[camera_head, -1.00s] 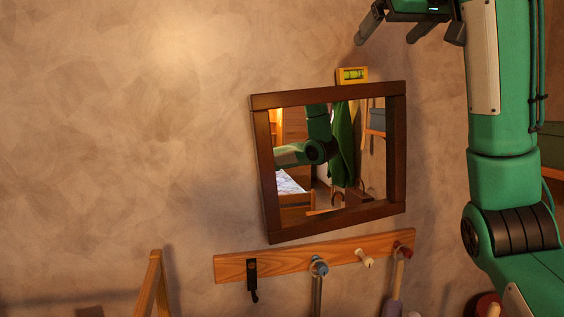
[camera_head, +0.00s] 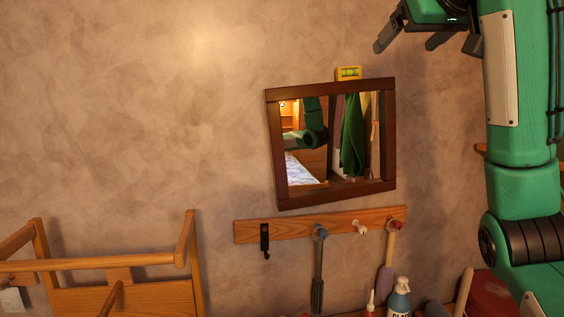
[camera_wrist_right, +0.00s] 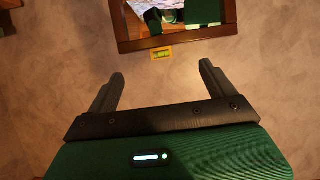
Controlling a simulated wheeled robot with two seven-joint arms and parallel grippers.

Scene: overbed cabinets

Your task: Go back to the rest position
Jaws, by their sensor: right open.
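My right gripper (camera_head: 408,42) is at the top right of the head view, its fingers apart and empty. In the right wrist view its two fingers (camera_wrist_right: 161,86) are spread with only wall between them. A dark-framed mirror (camera_head: 273,140) hangs slightly tilted on the wall, below and left of the gripper. A small yellow spirit level (camera_head: 348,73) sits on the mirror's top edge; it also shows in the right wrist view (camera_wrist_right: 161,53), beyond the fingertips and apart from them. My left gripper is not in view.
A wooden hook rail (camera_head: 290,229) below the mirror carries hanging utensils. A wooden chair-like frame (camera_head: 120,262) stands at lower left. Bottles (camera_head: 398,300) and other items stand at the lower right. The wall left of the mirror is clear.

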